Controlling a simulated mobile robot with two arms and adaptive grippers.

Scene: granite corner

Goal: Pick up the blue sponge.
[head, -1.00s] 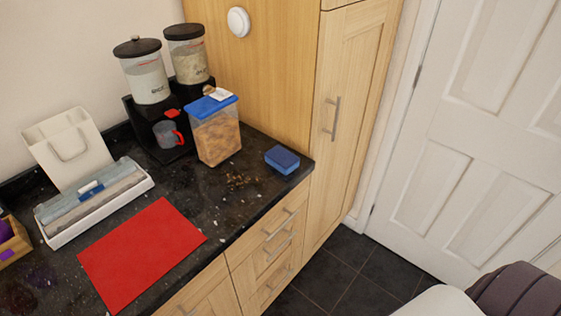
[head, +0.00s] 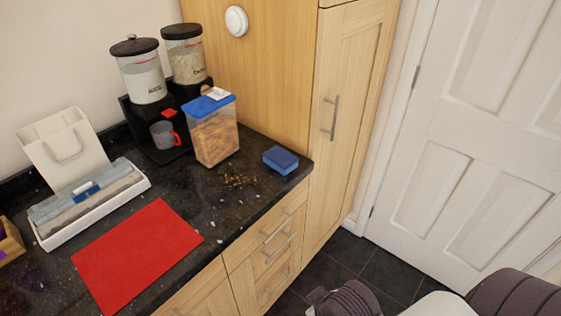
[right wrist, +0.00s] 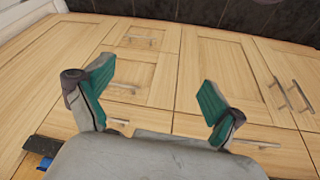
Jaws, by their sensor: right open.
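The blue sponge (head: 281,160) lies flat on the dark granite counter, near its right end and front edge, beside the tall wooden cupboard. It is dark blue on top and lighter blue on the side. My right gripper (right wrist: 155,95) is open and empty in the right wrist view, with its teal-padded fingers spread in front of cabinet doors. A small blue patch (right wrist: 46,163) shows at the lower left of that view; I cannot tell what it is. In the head view my arm parts are at the lower right, away from the sponge. My left gripper is not in view.
A blue-lidded food container (head: 212,135) stands left of the sponge, with crumbs (head: 238,181) before it. Two dispensers (head: 140,75) stand behind. A red mat (head: 137,255) lies front left. The counter around the sponge's front is clear. The tall cupboard (head: 345,120) bounds the right.

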